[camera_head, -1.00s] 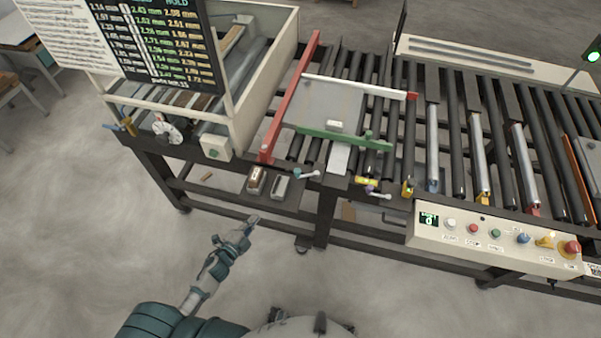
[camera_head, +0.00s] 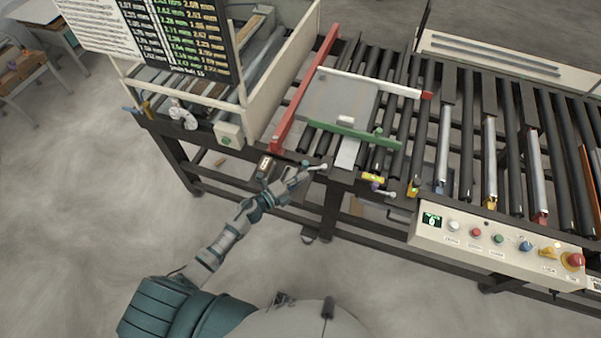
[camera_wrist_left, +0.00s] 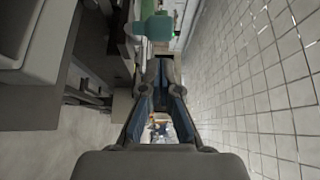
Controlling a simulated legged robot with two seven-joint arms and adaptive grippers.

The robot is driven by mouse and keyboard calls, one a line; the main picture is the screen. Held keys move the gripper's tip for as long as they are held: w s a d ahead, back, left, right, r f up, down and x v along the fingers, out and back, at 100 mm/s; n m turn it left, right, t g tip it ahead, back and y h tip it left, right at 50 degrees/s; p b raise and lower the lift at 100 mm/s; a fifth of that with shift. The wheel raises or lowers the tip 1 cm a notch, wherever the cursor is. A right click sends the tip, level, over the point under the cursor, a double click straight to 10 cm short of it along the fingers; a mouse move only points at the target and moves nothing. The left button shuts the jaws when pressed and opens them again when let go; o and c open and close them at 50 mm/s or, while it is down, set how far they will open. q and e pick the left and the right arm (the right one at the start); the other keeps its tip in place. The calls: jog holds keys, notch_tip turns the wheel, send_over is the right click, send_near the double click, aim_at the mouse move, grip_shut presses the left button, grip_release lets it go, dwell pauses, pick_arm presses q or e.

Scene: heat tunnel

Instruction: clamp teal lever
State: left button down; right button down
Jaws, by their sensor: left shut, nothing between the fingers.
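The clamp lever (camera_head: 319,167) sits on the front rail of the conveyor frame, below the green bar. Its pale handle points right, and its pivot end is partly hidden by my left gripper. My left gripper (camera_head: 303,174) is shut and empty, with its tips at the lever in the head view; I cannot tell whether they touch. In the left wrist view the closed fingers (camera_wrist_left: 160,65) point at a teal block (camera_wrist_left: 155,27) just beyond the tips, which may be part of the lever. My right gripper is not in view.
A grey plate (camera_head: 335,100) lies on the rollers between a red bar (camera_head: 304,90), a white bar (camera_head: 368,82) and a green bar (camera_head: 345,129). A purple-hubbed lever (camera_head: 388,193) is to the right. A button panel (camera_head: 490,240) juts out at the front right.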

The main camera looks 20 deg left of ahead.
aim_at(303, 167)
pick_arm(q)
jog(key=shift+w+a+f, duration=0.1)
jog(key=shift+w+a, duration=0.6)
jog(key=shift+a, duration=0.4)
jog(key=shift+w+a+f+m+g+h+b, duration=0.2)
jog(key=shift+w+m+g+h+b, duration=0.1)
jog(key=shift+b, duration=0.2)
jog(key=shift+w+m+g+h+b, duration=0.3)
jog(key=shift+m+g+h+b, duration=0.1)
jog(key=shift+m+h+b, duration=0.15)
jog(key=shift+w+a+r+m+g+h+b, duration=0.1)
jog(key=shift+w+a+m+g+h+b, duration=0.15)
jog(key=shift+w+m+g+h+b, duration=0.6)
jog(key=shift+a+n+b, duration=0.15)
jog(key=shift+n+b, duration=0.15)
jog(key=shift+b, duration=0.05)
jog(key=shift+w, duration=0.2)
jog(key=shift+r, duration=0.1)
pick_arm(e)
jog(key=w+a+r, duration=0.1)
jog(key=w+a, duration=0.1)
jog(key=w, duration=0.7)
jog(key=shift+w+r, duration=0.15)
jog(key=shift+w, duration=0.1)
pick_arm(q)
jog(key=shift+s, duration=0.1)
jog(key=shift+s, duration=0.1)
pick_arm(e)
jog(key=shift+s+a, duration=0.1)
